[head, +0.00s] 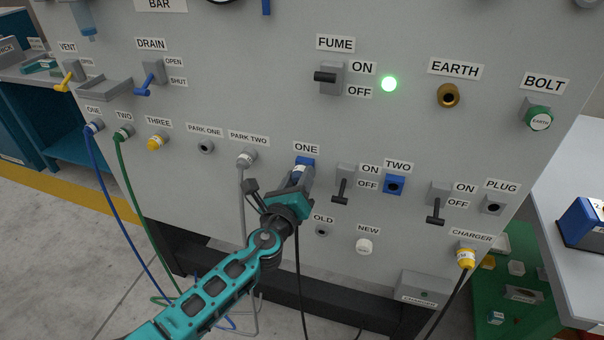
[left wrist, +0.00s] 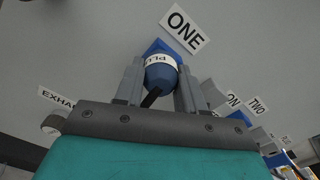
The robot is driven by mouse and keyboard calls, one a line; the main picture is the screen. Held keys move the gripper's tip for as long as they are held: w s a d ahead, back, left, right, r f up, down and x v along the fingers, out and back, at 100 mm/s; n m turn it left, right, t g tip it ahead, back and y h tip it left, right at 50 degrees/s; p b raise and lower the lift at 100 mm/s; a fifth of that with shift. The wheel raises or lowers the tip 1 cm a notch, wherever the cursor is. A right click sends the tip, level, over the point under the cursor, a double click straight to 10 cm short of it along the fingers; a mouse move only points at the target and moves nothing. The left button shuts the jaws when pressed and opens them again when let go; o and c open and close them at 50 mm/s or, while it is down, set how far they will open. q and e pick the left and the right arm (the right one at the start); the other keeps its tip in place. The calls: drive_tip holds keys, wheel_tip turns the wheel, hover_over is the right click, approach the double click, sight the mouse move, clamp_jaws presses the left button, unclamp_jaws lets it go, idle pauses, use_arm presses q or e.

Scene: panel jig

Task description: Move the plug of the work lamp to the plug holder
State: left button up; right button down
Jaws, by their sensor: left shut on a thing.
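A blue plug (head: 299,169) with a white label band sits at the blue socket under the upper ONE label on the grey panel. In the left wrist view the plug (left wrist: 160,77) lies between my fingers, against the blue socket (left wrist: 153,47). My left gripper (head: 301,176) is shut on this plug. A black cable (head: 301,285) hangs down below the gripper. The plug holder (head: 492,206), a grey block with a dark hole, is under the PLUG label at the right and looks empty. The work lamp is not recognisable. My right gripper is not in view.
Right of my gripper are a black-lever switch (head: 342,186), the blue socket TWO (head: 394,185) and another switch (head: 437,205). A yellow charger plug (head: 465,258) with a black cable is below the holder. A grey plug (head: 246,159) is at PARK TWO.

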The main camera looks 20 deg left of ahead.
sight(297, 181)
use_arm(q)
drive_tip(key=shift+s, duration=0.7)
idle(0.4)
drive_tip(key=shift+s+a, duration=0.1)
drive_tip(key=shift+s, duration=1.1)
